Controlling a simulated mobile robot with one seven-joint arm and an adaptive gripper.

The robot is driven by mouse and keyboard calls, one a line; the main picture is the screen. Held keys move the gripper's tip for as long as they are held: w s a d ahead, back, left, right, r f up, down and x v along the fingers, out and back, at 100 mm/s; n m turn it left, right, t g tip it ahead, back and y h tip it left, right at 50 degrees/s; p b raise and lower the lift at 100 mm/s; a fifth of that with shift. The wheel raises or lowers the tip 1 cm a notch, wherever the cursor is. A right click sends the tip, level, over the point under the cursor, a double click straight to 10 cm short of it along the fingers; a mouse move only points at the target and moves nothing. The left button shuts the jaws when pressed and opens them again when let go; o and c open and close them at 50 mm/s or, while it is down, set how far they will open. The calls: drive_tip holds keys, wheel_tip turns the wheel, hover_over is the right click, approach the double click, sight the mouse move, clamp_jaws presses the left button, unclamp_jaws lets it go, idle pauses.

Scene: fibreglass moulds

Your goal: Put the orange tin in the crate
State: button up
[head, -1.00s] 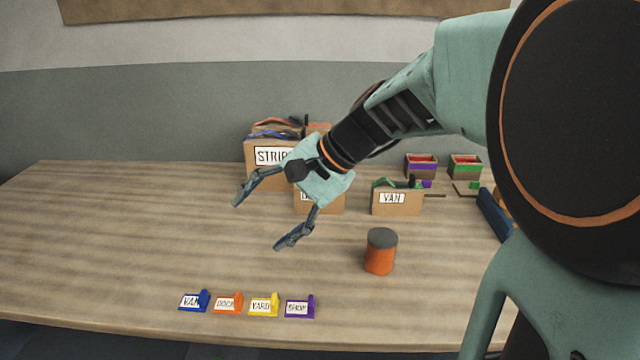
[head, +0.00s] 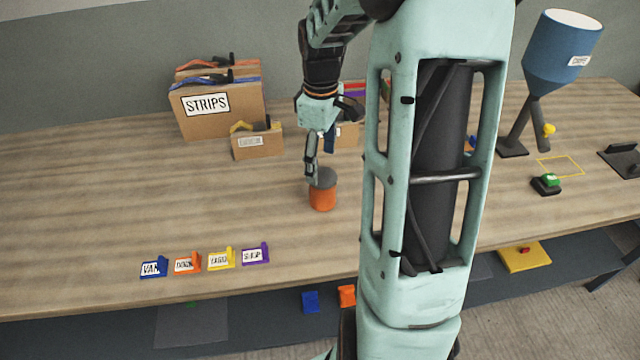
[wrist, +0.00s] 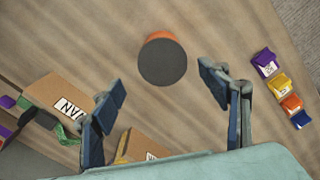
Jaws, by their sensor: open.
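The orange tin (head: 322,200) with a dark grey lid stands upright on the table, partly behind my gripper in the head view. In the wrist view the tin (wrist: 161,40) shows from above, its round lid facing me, beyond the gap between the fingers. My gripper (head: 318,172) points down close to the tin in the head view. In the wrist view my gripper (wrist: 160,85) is open and empty, with one finger on each side of the gap. I cannot make out a crate for certain.
A cardboard STRIPS box (head: 215,108) and a smaller box (head: 257,145) stand at the back. The VAN box (wrist: 62,100) lies left in the wrist view. Several coloured label tags (head: 187,262) sit near the front edge. A blue hopper (head: 563,50) stands at right.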

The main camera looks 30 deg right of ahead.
sight(321, 177)
wheel_tip(321, 177, down, 5)
drive_tip(key=shift+s+r, duration=0.1)
drive_tip(key=shift+r, duration=0.05)
drive_tip(key=f, duration=0.4)
drive_tip(key=shift+s+f, duration=0.1)
drive_tip(key=shift+s, duration=0.3)
drive_tip(key=shift+w+f, duration=0.1)
drive_tip(key=shift+f, duration=0.4)
drive_tip(key=c, duration=1.5)
drive_tip(key=shift+r, duration=0.1)
drive_tip(key=shift+c, duration=0.2)
